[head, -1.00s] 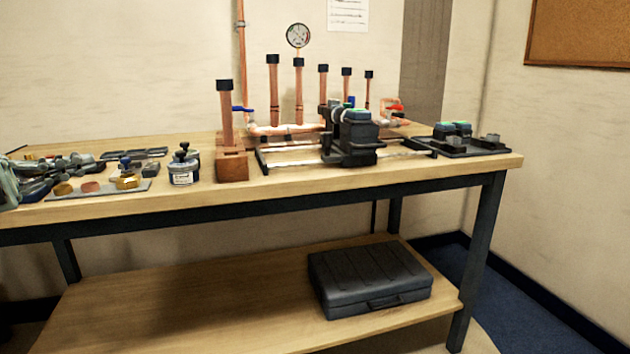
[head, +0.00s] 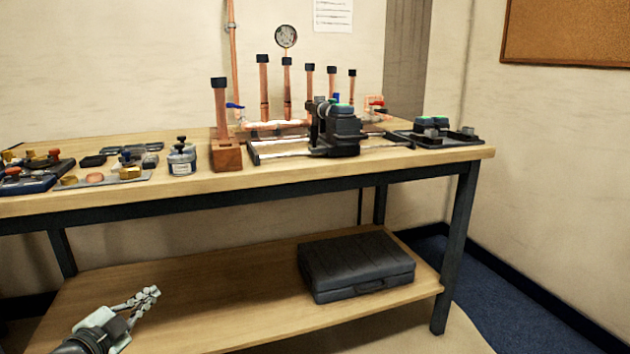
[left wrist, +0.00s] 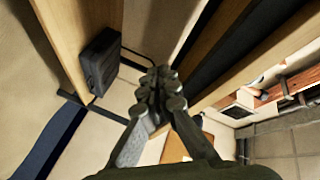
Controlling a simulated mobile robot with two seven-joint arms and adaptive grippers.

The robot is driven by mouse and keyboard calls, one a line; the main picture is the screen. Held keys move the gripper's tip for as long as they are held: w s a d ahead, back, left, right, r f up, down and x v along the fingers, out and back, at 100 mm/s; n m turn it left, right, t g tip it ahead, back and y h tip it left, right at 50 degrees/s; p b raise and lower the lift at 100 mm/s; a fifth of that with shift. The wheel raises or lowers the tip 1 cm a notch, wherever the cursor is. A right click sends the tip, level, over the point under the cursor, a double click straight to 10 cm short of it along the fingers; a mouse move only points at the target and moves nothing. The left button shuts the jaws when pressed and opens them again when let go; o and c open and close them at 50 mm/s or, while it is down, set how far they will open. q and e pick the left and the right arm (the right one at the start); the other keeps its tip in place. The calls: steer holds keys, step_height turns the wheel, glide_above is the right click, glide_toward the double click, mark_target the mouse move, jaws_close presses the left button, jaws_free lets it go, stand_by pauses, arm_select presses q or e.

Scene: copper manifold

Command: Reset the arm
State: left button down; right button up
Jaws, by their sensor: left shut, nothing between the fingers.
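My left gripper (head: 146,298) is low at the bottom left of the head view, in front of the workbench and over the lower shelf in the picture. Its fingers are together with nothing between them. In the left wrist view the shut fingertips (left wrist: 160,88) sit in the middle, with the bench seen tilted behind them. The copper manifold (head: 285,124), with several black-capped upright pipes and a round gauge, stands at the back of the bench top. My right gripper shows in neither view.
The workbench (head: 420,168) holds a dark press-like tool (head: 338,135), small jars (head: 182,160), a flat tray of fittings (head: 100,178) and a black tray (head: 435,140). A dark case (head: 355,268) lies on the lower shelf (head: 220,300). The floor at right is clear.

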arm_select(q)
steer(key=s+d+f+n+g+y, duration=0.2)
steer(key=s+f+n+g, duration=0.1)
steer(key=s+f, duration=0.4)
steer(key=s+d+f+n+g+y, duration=0.1)
steer(key=s+f+n+g+y, duration=0.3)
steer(key=f, duration=0.6)
steer(key=s+d+f+n+g, duration=0.1)
steer(key=s+d+f+g, duration=0.1)
steer(key=s, duration=0.5)
steer(key=s+d+f+n+g+h, duration=0.1)
steer(key=s+d+f+g, duration=0.1)
steer(key=s+f, duration=0.3)
steer(key=s+d+f+n+g+h, duration=0.1)
steer(key=s+d+f+n+g, duration=0.1)
steer(key=s, duration=0.8)
steer(key=shift+d+f, duration=0.15)
steer(key=shift+f, duration=0.75)
steer(key=shift+s, duration=0.1)
